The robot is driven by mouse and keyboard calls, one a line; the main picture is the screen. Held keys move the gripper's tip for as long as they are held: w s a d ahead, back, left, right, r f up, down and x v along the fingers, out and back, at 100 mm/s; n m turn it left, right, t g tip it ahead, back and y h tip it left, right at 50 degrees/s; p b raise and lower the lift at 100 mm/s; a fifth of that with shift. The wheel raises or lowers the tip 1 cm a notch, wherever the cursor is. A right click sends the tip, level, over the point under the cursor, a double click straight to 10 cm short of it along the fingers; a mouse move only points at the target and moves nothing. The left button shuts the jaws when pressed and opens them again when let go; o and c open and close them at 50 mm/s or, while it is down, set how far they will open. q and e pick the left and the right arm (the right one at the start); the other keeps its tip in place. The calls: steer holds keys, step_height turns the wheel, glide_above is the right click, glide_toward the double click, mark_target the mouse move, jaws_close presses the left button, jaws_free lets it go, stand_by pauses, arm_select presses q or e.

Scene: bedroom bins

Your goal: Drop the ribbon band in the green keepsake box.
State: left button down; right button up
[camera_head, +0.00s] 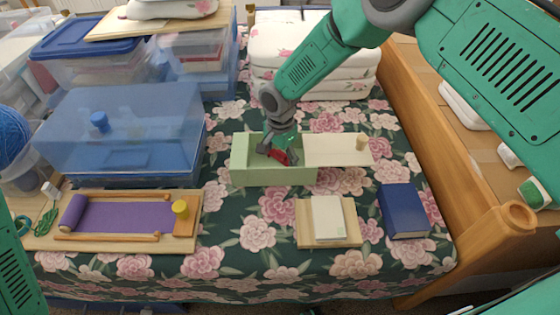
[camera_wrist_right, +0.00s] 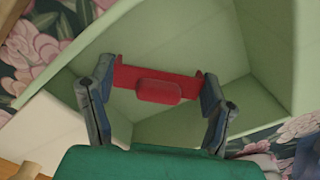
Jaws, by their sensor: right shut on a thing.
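The green keepsake box (camera_head: 272,176) stands open on the floral bedspread in the middle of the head view. Its pale green walls and floor (camera_wrist_right: 180,125) fill much of the right wrist view. My right gripper (camera_head: 279,153) points down into the box opening. It is shut on a red piece (camera_wrist_right: 157,83), which looks like the ribbon band; it also shows in the head view (camera_head: 279,157). A finger grips each end of the band. I cannot tell whether the band touches the box floor. My left gripper is out of view.
A cream lid (camera_head: 335,150) with a wooden knob adjoins the box's right side. A clear blue bin (camera_head: 120,130) and a tray with purple cloth (camera_head: 125,216) are left. A notepad (camera_head: 328,218) and blue book (camera_head: 404,211) lie front right. A wooden bed rail (camera_head: 450,165) runs right.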

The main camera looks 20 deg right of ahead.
mark_target(279, 154)
steer(key=shift+a+f, duration=0.15)
steer(key=shift+f, duration=0.25)
steer(key=shift+a+r, duration=0.15)
steer(key=o, duration=0.7)
steer(key=shift+f, duration=0.2)
steer(key=shift+o, duration=0.5)
steer(key=shift+d, duration=0.2)
step_height(279, 154, up, 12)
steer(key=p, duration=0.4)
steer(key=shift+r, duration=0.2)
